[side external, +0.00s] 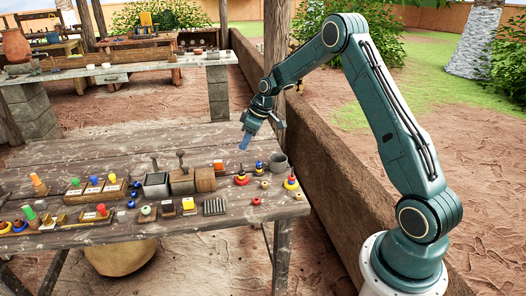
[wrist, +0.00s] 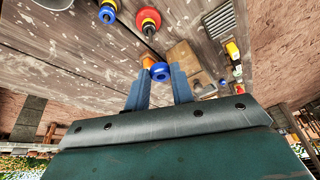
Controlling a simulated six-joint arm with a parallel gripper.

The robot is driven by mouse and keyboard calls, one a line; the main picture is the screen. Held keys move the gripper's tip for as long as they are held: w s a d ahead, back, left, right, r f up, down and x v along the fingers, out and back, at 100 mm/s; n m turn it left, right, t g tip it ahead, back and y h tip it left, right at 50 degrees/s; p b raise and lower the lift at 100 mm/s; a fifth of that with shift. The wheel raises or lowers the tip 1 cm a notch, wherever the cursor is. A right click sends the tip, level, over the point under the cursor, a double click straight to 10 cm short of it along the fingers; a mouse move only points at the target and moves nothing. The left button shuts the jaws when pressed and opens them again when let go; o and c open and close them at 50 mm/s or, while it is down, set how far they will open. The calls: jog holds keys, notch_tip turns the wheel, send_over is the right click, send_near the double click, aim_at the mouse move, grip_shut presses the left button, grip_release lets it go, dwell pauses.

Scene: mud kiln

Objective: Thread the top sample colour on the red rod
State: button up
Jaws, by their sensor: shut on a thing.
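A red-and-yellow stack (side external: 290,183) is further right.
The wooden table (side external: 170,142) is clear at the back. A grey cup (side external: 279,162) stands near the stacks. Metal and wooden boxes (side external: 156,184), several labelled blocks with coloured pegs and loose rings cover the front. A mud wall (side external: 310,150) runs along the right.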

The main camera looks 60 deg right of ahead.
jog(key=shift+w+d+f+m, duration=0.2)
jog(key=shift+w+f+m, duration=0.1)
jog(key=shift+w+m, duration=0.3)
jog(key=shift+w+f, duration=0.1)
jog(key=shift+f, duration=0.1)
jog(key=shift+f, duration=2.2)
jog(key=shift+f, duration=1.6)
dwell(1.7)
jog(key=o, duration=0.9)
jog(key=shift+o, duration=0.3)
jog(key=o, duration=0.4)
jog(key=shift+r, duration=0.1)
